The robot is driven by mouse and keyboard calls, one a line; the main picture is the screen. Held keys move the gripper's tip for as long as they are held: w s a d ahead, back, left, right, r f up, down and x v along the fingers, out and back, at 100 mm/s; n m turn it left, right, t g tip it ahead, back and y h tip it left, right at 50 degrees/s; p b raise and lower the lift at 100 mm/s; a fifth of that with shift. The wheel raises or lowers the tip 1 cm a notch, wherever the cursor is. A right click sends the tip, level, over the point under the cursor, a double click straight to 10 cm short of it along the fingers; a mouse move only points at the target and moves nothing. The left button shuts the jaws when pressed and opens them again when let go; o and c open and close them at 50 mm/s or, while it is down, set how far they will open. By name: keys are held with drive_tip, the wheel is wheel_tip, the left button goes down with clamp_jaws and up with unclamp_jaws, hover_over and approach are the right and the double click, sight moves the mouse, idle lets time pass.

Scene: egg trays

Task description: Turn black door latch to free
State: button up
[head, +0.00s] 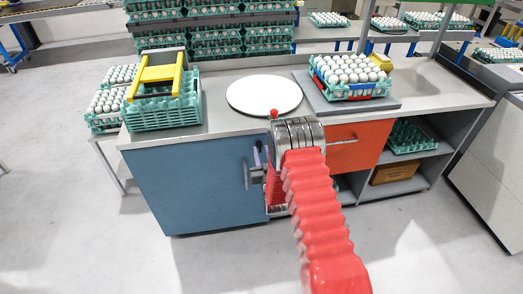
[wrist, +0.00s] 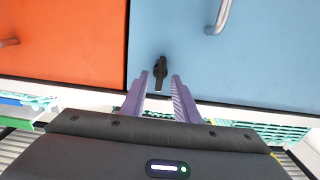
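The small black door latch (wrist: 160,70) is on the blue door (wrist: 225,60), close to the door's edge beside the orange drawer front (wrist: 60,40). Its lever lies nearly in line with the picture's vertical. My gripper (wrist: 160,79) is open, with one purple finger on each side of the latch's lower end. The fingers look apart from it; I cannot tell their exact depth. In the head view my gripper (head: 257,157) is in front of the blue door (head: 190,185) near its right edge, and the latch cannot be made out there.
The blue door has a metal handle (head: 247,176) close to my gripper. The countertop (head: 225,125) above holds a white round plate (head: 264,94), a green crate (head: 160,112) and an egg tray stack (head: 350,80). Open shelves (head: 400,187) are at right; the floor in front is clear.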

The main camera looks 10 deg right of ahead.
drive_tip(key=shift+w, duration=0.85)
drive_tip(key=shift+c, duration=0.7)
clamp_jaws()
